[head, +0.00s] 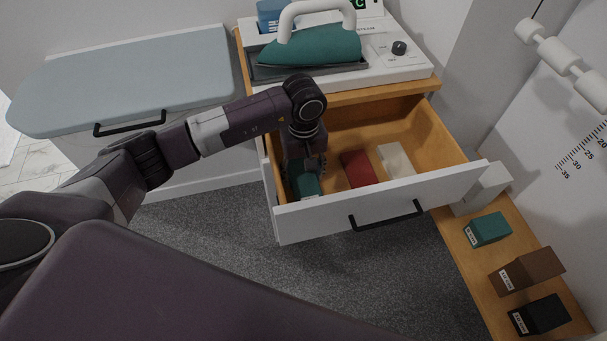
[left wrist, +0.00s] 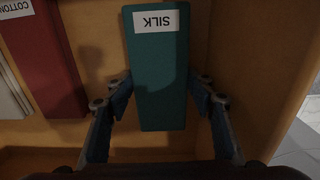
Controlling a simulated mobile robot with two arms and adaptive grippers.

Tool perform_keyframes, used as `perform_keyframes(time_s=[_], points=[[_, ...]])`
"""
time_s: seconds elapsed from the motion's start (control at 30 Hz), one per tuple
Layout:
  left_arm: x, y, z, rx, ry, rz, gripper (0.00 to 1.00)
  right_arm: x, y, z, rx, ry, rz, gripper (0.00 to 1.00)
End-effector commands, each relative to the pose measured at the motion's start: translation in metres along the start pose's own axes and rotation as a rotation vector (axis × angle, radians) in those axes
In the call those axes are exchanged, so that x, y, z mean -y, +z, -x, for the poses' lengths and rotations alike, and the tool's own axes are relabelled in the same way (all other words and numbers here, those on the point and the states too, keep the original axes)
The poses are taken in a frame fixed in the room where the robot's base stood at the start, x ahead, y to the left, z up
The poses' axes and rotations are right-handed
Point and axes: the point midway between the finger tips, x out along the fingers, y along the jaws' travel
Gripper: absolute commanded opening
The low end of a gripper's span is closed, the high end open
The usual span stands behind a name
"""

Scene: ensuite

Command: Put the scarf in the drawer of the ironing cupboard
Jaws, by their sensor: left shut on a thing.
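The drawer (head: 330,205) of the cupboard is pulled open, its white front facing me and its wooden inside showing. My left gripper (head: 306,178) reaches down into its left part, shut on a teal block (head: 307,187). In the left wrist view the teal block (left wrist: 160,75) has a white SILK label and sits between the two fingers (left wrist: 162,92), over the drawer's wooden floor. I cannot tell whether it touches the floor. No cloth scarf shows. My right gripper is out of view.
A dark red block (head: 358,169) labelled COTTON and a white block (head: 396,160) lie right in the drawer. Teal (head: 488,230), brown (head: 527,271) and black (head: 540,314) blocks stand on the right shelf. A teal iron (head: 310,47) stands above the drawer; an ironing board (head: 125,82) extends left.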

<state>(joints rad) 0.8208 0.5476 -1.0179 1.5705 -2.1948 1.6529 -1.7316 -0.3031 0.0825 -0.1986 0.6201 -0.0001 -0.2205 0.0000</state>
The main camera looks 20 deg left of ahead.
Motion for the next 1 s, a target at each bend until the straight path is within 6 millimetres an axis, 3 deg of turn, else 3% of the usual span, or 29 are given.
perform_keyframes(time_s=[0.03,0.07,0.1,0.47,1.0], points=[[0.000,0.000,-0.003,-0.001,0.000,0.000,0.20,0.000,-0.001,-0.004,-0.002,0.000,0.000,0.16],[0.000,0.000,-0.002,0.000,0.000,0.000,0.53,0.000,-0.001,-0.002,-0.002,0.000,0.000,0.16],[0.000,0.000,-0.001,0.000,0.000,0.000,0.57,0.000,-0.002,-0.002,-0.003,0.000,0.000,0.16],[0.000,0.000,0.003,0.001,0.001,0.000,0.57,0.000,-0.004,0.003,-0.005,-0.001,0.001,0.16],[0.000,-0.001,0.107,-0.002,0.000,0.001,0.57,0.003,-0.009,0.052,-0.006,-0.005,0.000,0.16]])
